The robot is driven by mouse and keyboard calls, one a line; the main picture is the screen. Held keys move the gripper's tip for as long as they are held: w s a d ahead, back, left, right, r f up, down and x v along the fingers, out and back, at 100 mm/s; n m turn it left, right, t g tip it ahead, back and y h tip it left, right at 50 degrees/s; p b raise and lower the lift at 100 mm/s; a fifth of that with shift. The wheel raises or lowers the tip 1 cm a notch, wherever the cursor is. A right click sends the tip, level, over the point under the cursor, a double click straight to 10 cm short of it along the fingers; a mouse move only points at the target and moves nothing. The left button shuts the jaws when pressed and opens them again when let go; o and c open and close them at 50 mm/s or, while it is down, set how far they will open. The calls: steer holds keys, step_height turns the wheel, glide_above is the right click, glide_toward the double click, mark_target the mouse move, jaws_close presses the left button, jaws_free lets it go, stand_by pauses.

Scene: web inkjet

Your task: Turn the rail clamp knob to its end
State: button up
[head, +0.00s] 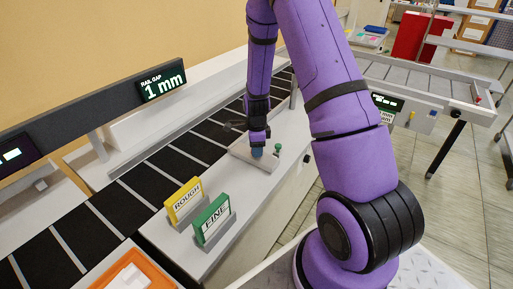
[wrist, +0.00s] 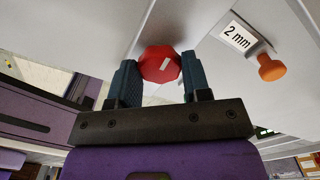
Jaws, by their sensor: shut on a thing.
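A red, many-sided knob (wrist: 160,62) with a pale mark on its face sits between the two blue-grey fingers of my gripper (wrist: 158,72) in the wrist view. My gripper is shut on it, one finger on each side. In the head view my gripper (head: 257,152) points down at a light block beside the conveyor, and its fingers hide the red knob. A dark display (head: 162,84) above the conveyor reads "RAIL GAP 1 mm".
An orange knob (wrist: 270,68) stands beside a "2 mm" label (wrist: 238,37). A small green knob (head: 278,148) is just right of my gripper. Yellow "ROUGH" (head: 184,202) and green "FINE" (head: 212,219) signs stand nearer. An orange tray (head: 150,262) is at the front.

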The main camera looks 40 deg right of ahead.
steer(key=n, duration=0.9)
steer(key=shift+n, duration=0.3)
steer(key=n, duration=0.4)
steer(key=shift+n, duration=0.3)
steer(key=n, duration=0.4)
steer(key=shift+n, duration=0.3)
steer(key=n, duration=1.2)
steer(key=shift+n, duration=2.2)
